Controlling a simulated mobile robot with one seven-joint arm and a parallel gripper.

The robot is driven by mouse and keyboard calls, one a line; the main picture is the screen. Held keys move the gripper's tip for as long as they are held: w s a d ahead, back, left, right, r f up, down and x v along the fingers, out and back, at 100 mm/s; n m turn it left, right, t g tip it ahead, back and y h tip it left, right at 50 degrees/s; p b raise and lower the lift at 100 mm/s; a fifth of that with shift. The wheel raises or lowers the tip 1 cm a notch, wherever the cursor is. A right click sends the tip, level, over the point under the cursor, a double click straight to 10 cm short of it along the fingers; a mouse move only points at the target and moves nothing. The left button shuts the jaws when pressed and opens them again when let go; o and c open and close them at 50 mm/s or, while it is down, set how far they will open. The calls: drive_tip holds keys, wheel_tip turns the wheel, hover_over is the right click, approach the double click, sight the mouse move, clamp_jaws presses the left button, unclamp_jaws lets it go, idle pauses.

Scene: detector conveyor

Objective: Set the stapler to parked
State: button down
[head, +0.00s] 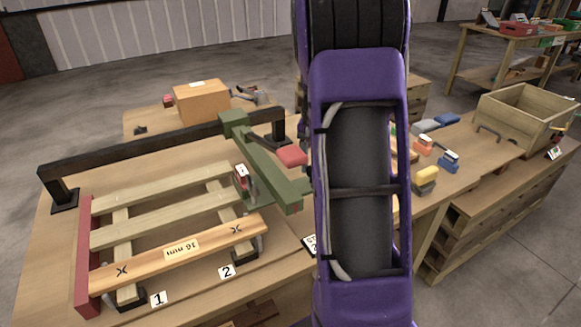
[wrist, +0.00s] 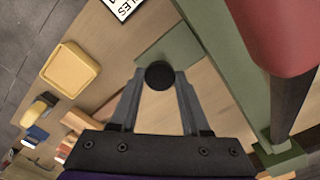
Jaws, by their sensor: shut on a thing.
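A green carriage arm (head: 262,160) rides on a dark overhead rail (head: 150,145) and reaches forward above the slatted wooden frame. A red block (head: 292,156) on a dark lever sits beside the arm, and a small red-and-white labelled part (head: 241,176) is on its left side; I cannot tell which of these belong to the stapler. In the wrist view, the green arm (wrist: 215,75) and a large red part (wrist: 280,35) are close to my gripper. My gripper (wrist: 159,82) is shut on a round black knob (wrist: 159,75). My purple arm hides the gripper in the head view.
The wooden frame has a light front board (head: 180,250) with two X marks and a red end piece (head: 88,262). Number tags 1 and 2 lie in front. To the right are a wooden crate (head: 510,112) and coloured blocks; a yellow tray (wrist: 70,70) shows in the wrist view.

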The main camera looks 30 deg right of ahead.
drive_tip(key=shift+d+r+p, duration=0.1)
drive_tip(key=shift+d+p, duration=0.35)
drive_tip(key=shift+d, duration=2.35)
drive_tip(key=shift+c, duration=2)
unclamp_jaws()
drive_tip(key=shift+d, duration=0.15)
drive_tip(key=shift+a, duration=0.2)
wheel_tip(320, 180, up, 17)
drive_tip(key=shift+r+p, duration=0.15)
drive_tip(key=shift+p, duration=1)
